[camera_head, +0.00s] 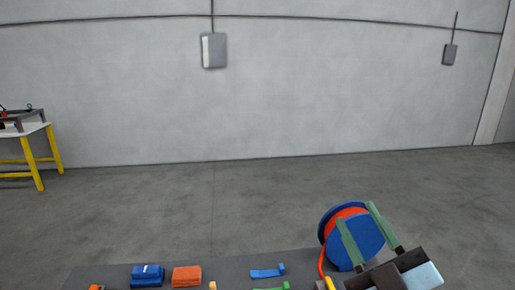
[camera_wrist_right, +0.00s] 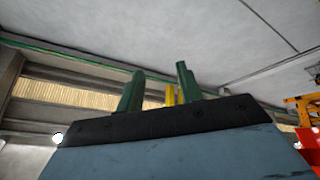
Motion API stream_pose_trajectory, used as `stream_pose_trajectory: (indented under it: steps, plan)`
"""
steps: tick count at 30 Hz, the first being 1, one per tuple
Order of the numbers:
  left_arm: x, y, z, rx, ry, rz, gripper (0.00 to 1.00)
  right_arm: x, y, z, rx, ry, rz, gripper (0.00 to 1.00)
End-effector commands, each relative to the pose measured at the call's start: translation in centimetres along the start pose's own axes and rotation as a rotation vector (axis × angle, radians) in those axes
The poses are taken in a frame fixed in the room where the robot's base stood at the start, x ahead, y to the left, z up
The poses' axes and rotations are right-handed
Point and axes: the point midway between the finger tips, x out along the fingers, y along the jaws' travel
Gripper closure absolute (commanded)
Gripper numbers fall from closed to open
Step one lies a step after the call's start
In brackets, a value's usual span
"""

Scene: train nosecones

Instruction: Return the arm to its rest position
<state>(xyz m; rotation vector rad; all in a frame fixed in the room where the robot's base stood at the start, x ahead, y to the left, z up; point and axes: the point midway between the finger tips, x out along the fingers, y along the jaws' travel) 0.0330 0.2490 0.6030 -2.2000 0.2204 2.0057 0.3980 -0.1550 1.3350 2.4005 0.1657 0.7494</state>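My right gripper (camera_head: 355,213) is at the lower right of the head view, with its two green fingers pointing up and spread apart. Nothing shows held between them. In the right wrist view the same gripper (camera_wrist_right: 160,71) points up toward the ceiling, its fingers apart. My left gripper is in neither view.
A grey table top (camera_head: 225,270) lies at the bottom, bearing a blue block (camera_head: 147,275), an orange block (camera_head: 187,276) and a small blue piece (camera_head: 267,272). A blue and red reel (camera_head: 366,236) stands behind my right fingers; I cannot tell whether they touch.

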Motion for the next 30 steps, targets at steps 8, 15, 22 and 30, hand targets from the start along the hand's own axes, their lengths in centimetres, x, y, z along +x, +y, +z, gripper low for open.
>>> stream_pose_trajectory:
  steps: [8,15,22,30]
  plan:
    - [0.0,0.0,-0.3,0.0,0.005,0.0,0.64,-10.7,-3.6,14.2,0.276,-0.826,-0.012,0.64]
    - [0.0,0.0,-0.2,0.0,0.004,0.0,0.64,-22.9,-9.3,17.5,0.437,-1.363,-0.203,0.64]
    - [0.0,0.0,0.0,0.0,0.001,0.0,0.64,-31.6,-12.9,15.6,0.548,-1.688,-0.417,0.64]
    - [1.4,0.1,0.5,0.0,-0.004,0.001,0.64,-35.6,-17.9,20.2,0.564,-1.769,-0.481,0.64]
